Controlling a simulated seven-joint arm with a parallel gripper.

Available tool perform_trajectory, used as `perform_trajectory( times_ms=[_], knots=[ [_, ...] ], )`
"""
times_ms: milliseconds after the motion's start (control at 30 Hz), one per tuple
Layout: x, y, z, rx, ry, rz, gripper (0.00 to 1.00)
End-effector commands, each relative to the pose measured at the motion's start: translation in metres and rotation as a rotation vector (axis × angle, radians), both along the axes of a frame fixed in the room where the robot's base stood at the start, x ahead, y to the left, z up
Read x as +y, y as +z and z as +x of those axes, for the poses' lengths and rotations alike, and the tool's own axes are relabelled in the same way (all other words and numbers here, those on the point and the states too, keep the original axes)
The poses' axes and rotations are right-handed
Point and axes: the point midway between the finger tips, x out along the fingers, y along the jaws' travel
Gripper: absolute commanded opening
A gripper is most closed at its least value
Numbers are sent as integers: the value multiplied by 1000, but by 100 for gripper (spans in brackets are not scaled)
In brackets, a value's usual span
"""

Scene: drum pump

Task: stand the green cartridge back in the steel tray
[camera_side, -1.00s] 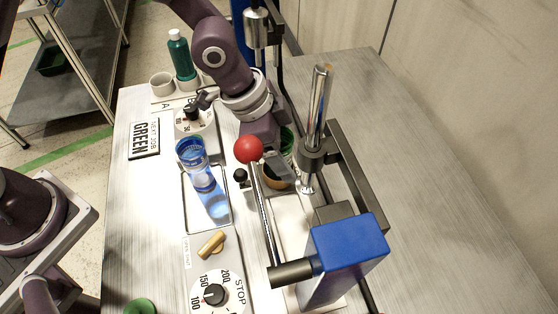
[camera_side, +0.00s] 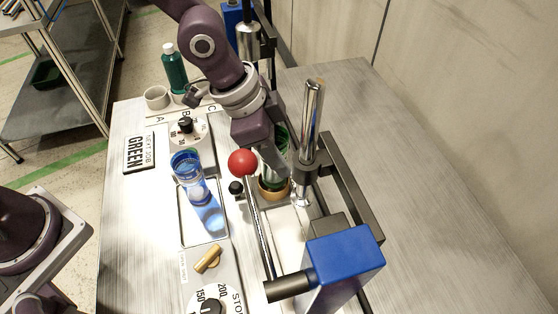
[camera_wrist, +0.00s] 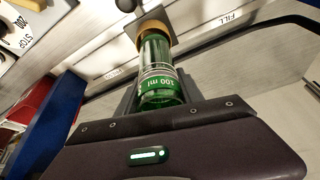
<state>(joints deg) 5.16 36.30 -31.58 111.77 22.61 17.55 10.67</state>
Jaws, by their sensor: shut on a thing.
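The green cartridge (camera_wrist: 160,80) is a clear cylinder with green contents and a "100 ml" mark. My gripper (camera_side: 275,160) is shut on it; in the wrist view the cartridge extends ahead of my gripper (camera_wrist: 160,104). Its far end meets a brass-coloured ring (camera_wrist: 152,30), which also shows in the side view (camera_side: 274,193) below my gripper, beside the chrome column. I cannot tell whether the cartridge's end is inside the ring. The steel tray (camera_side: 212,233) is a shallow rectangle left of the pump, with a blue cartridge (camera_side: 188,172) standing at its back end.
A red-knobbed lever (camera_side: 242,162) and a chrome column (camera_side: 311,125) stand close around my gripper. A blue block (camera_side: 345,257) is in front. Dials lie before and behind the tray. The tray's front part is clear.

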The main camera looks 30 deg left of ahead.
Motion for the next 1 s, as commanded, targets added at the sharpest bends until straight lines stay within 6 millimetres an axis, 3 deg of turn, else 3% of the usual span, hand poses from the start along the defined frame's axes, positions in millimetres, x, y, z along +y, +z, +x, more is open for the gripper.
perform_trajectory(
  times_ms=[300, 500, 667, 767, 867, 1000],
  knots=[
    [0, 101, 2, -6, 4, -2, 0],
    [0, 139, 1, -3, 2, -2, 0],
    [0, 147, 0, -1, -1, -1, 0],
    [3, 142, -4, 3, -40, 0, 0],
    [13, 125, -16, 9, -183, 0, 0],
    [33, 92, -52, 13, -557, -6, 0]
  ],
)
